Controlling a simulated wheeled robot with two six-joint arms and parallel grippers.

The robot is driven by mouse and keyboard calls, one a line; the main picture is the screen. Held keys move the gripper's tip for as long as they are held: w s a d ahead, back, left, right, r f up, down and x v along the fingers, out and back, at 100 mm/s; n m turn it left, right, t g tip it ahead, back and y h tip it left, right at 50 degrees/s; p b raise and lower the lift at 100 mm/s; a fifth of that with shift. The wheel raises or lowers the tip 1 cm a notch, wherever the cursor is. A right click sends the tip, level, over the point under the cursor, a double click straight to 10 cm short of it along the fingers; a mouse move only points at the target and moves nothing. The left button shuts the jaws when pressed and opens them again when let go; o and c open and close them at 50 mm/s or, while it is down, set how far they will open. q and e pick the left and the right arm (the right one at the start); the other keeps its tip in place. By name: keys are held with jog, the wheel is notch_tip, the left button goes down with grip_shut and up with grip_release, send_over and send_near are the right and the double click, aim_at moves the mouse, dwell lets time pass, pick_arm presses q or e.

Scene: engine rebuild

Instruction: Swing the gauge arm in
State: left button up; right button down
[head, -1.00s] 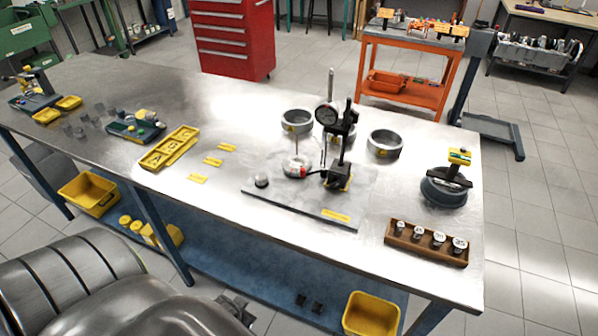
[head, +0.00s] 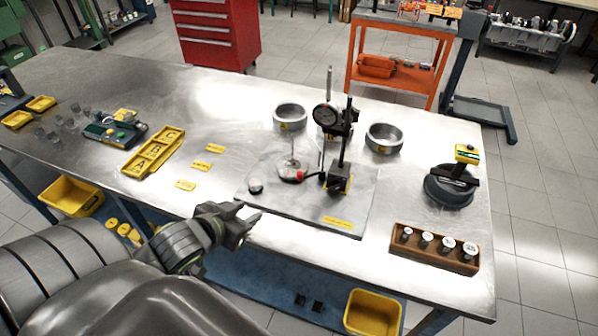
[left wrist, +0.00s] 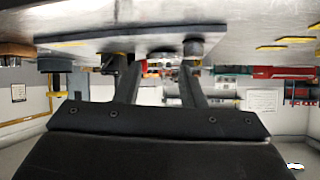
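The gauge stand (head: 341,160) is a black upright post on a grey plate (head: 290,208), with a round dial gauge (head: 326,116) on an arm at its upper left. Below the dial, a small round fixture (head: 290,171) stands on the plate, with a red-tipped part (head: 300,175) beside it. A small dark knob (head: 255,186) sits at the plate's left; it also seems to show in the left wrist view (left wrist: 194,47). My left gripper (head: 252,217) is in front of the plate's near-left corner, apart from the stand. Its fingers (left wrist: 158,84) are spread and empty. My right gripper is out of view.
Metal rings (head: 290,116) stand behind the plate, one (head: 384,139) close to the post. A wooden rack (head: 435,247) of several cylinders and a dark round device (head: 449,186) stand at right. Yellow tags (head: 208,148) and a yellow tray (head: 152,153) lie at left.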

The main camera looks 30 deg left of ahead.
aim_at(298, 175)
pick_arm(q)
notch_tip(298, 175, up, 4)
jog(key=w+t+h, duration=0.2)
jog(key=w, duration=0.1)
jog(key=shift+m, duration=0.4)
jog(key=x, duration=1.1)
jog(key=d+x, duration=0.1)
jog(key=x, duration=0.5)
jog(key=shift+s+f, duration=0.1)
jog(key=shift+f, duration=0.05)
grip_shut()
